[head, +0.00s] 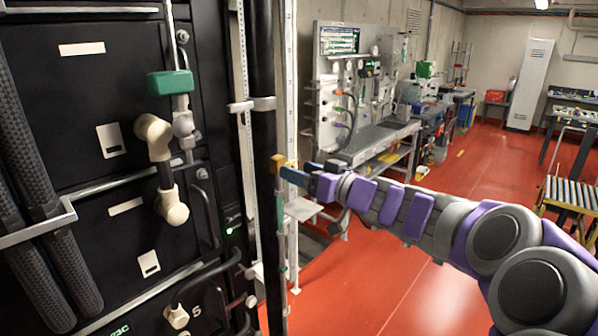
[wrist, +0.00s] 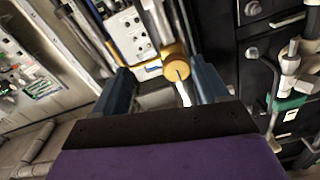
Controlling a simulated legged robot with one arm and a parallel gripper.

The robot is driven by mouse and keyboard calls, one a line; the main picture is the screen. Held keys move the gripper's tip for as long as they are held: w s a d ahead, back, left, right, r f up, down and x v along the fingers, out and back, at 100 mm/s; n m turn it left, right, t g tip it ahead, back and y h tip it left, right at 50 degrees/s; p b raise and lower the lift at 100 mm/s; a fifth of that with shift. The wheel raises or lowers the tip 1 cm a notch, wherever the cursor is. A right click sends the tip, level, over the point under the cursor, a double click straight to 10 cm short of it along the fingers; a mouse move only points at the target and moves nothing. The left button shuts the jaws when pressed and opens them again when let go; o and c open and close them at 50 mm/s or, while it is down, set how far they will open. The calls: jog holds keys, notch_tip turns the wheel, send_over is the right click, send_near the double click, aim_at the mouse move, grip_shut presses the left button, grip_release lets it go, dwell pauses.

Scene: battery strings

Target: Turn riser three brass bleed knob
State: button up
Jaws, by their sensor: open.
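A yellow brass-coloured knob (head: 278,163) sits on a thin vertical pipe (head: 281,225) beside the black cabinet in the head view. In the wrist view the round knob (wrist: 176,63) shows near the tips of my gripper (wrist: 162,76), between its two blue fingers and closer to the right one. My gripper (head: 287,174) is open and reaches in from the right at knob height. The fingertips are close to the knob; I cannot tell whether they touch it. No riser number is readable at the knob.
A dark vertical post (head: 263,140) stands beside the pipe. A workbench (head: 375,140) stands behind. Red floor (head: 380,270) is open below my arm.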

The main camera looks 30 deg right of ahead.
jog(key=shift+w+a+r, duration=0.1)
jog(key=shift+a+r, duration=0.05)
jog(key=shift+a, duration=0.3)
jog(key=a, duration=0.2)
jog(key=shift+w+a, duration=0.25)
jog(key=shift+a, duration=0.05)
jog(key=shift+c, duration=1.1)
jog(key=shift+d, duration=0.85)
jog(key=shift+c, duration=1.4)
jog(key=shift+d, duration=0.1)
jog(key=shift+c, duration=0.7)
jog(key=shift+s+a, duration=0.1)
jog(key=shift+a, duration=0.25)
jog(key=c, duration=0.4)
jog(key=shift+d, duration=0.1)
